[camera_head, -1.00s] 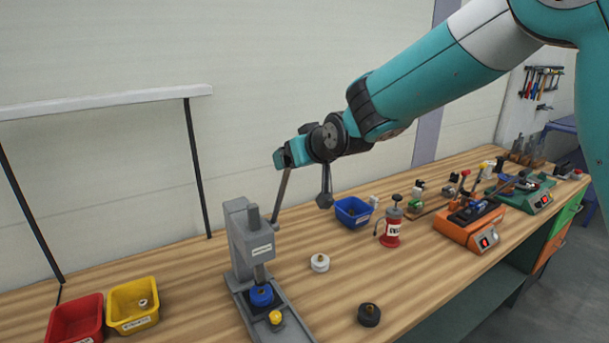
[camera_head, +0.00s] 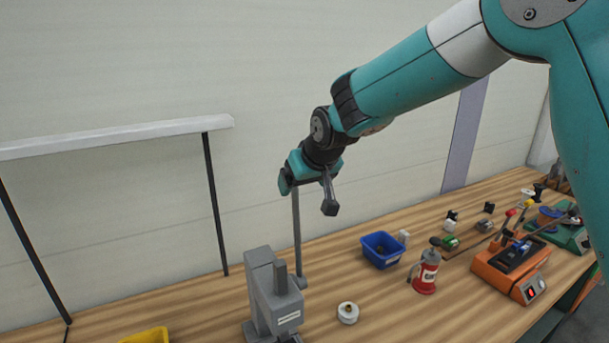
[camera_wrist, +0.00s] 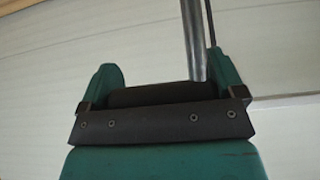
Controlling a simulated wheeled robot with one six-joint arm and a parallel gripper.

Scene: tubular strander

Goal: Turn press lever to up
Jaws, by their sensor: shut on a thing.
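The grey press (camera_head: 272,298) stands on the wooden bench at the bottom of the head view, its lower part cut off by the picture edge. Its lever (camera_head: 297,235) is a thin grey rod rising from a hub on the press's right side. The lever stands almost upright. My gripper (camera_head: 289,180) is shut on the lever's upper end, above the press. In the wrist view, the lever (camera_wrist: 193,40) shows as a grey rod close against the right finger of my gripper (camera_wrist: 165,82). The lever's gripped tip is hidden by the jaws.
A white round part (camera_head: 348,313) lies right of the press. A blue bin (camera_head: 382,250), a red bottle-like device (camera_head: 425,272) and an orange machine (camera_head: 512,270) stand farther right. A yellow bin (camera_head: 146,335) is at bottom left. A dark-post frame (camera_head: 215,205) stands behind the press.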

